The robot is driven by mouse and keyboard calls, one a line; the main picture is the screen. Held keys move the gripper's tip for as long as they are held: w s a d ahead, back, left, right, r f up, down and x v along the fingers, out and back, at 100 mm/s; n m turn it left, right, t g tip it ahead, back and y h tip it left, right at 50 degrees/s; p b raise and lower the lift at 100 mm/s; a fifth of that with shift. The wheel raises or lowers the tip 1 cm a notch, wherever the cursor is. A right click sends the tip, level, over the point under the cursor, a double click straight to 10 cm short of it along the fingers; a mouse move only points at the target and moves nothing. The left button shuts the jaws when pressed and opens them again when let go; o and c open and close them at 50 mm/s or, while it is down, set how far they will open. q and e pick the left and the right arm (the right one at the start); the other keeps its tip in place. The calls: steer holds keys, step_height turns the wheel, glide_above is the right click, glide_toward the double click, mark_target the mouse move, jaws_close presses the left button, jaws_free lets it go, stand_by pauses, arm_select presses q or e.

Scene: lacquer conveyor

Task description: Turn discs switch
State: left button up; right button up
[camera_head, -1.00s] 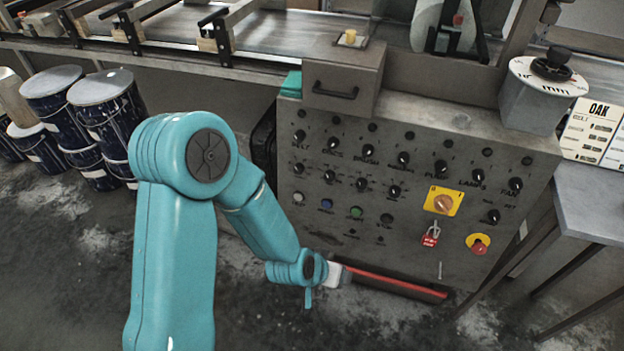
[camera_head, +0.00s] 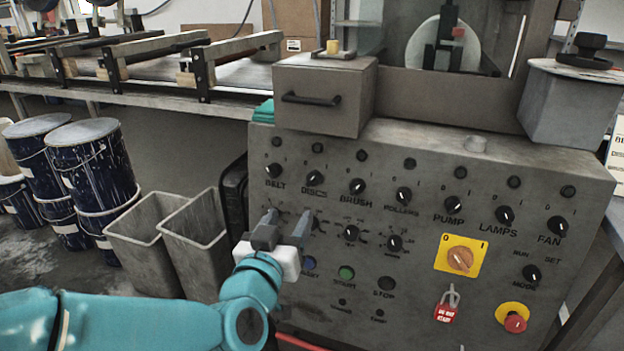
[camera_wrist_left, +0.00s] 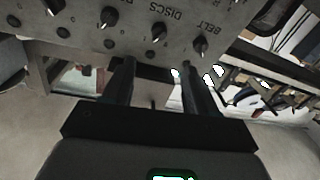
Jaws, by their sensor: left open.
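The discs switch (camera_head: 314,178) is a black knob with a pale pointer mark in the top row of the grey control panel (camera_head: 400,320). It sits above the "DISCS" label, between the belt switch (camera_head: 275,171) and the brush switch (camera_head: 357,187). My left gripper (camera_head: 286,220) is open and empty, below and slightly left of the discs switch in the head view. In the left wrist view the discs switch (camera_wrist_left: 157,32) shows just beyond the two fingertips (camera_wrist_left: 156,65), apart from them. My right gripper is not in view.
Nearby are other knobs, push buttons, the yellow main switch (camera_head: 460,257), a red padlock (camera_head: 446,307) and a red emergency stop (camera_head: 514,320). A drawer box (camera_head: 325,95) juts out above. Grey bins (camera_head: 150,250) and blue drums (camera_head: 92,165) stand left.

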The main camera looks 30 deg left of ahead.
mark_target(311, 182)
arm_select(q)
steer(key=p+x, duration=0.4)
steer(key=x, duration=0.9)
steer(key=shift+w+p, duration=0.2)
steer(key=shift+p, duration=0.2)
steer(key=c, duration=1.1)
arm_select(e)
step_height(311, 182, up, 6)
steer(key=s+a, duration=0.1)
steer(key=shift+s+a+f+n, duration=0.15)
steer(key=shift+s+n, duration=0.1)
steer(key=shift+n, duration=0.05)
